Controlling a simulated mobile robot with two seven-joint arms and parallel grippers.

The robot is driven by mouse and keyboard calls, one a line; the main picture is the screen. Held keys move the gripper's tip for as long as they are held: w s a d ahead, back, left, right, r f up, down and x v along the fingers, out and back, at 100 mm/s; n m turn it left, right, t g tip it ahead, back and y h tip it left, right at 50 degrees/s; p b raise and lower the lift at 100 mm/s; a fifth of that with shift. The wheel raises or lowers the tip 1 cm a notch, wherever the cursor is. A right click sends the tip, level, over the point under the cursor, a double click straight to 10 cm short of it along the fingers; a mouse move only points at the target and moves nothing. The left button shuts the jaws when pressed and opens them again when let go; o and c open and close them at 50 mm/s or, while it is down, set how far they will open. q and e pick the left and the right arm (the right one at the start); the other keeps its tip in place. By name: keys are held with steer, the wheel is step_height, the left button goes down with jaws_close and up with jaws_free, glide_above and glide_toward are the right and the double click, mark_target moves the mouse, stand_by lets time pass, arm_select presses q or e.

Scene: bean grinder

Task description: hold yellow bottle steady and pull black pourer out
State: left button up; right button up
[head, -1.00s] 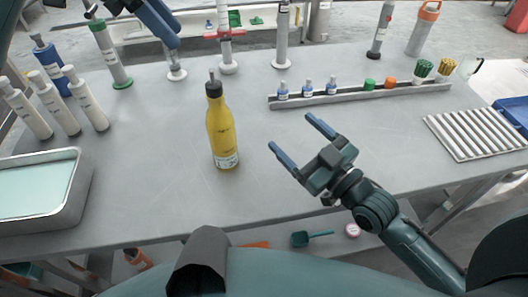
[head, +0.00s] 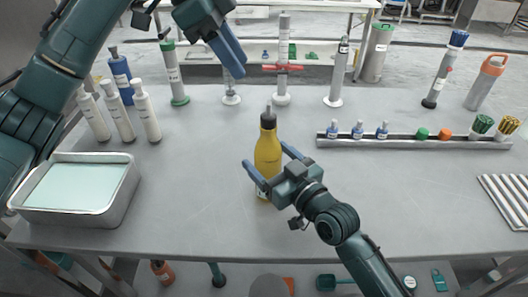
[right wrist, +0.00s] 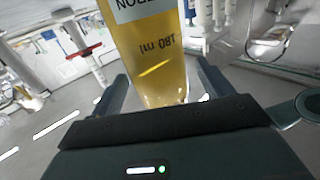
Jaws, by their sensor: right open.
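The yellow bottle (head: 267,147) stands upright on the grey table, with the black pourer (head: 268,119) in its neck. My right gripper (head: 268,157) is open, with one finger on each side of the bottle's lower body; it hides part of the label. In the right wrist view the bottle (right wrist: 155,65) appears between the two spread fingers (right wrist: 160,88), with gaps showing beside it. The pourer is out of that view. My left gripper (head: 236,62) is high above the back of the table, away from the bottle; its finger opening is unclear.
White bottles (head: 145,113) and a blue bottle (head: 121,76) stand at the left, behind a metal tray (head: 112,208). A rack (head: 345,141) with small bottles and caps lies to the right. Tall cylinders line the back edge. The table around the yellow bottle is clear.

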steer(key=shift+x, duration=1.4)
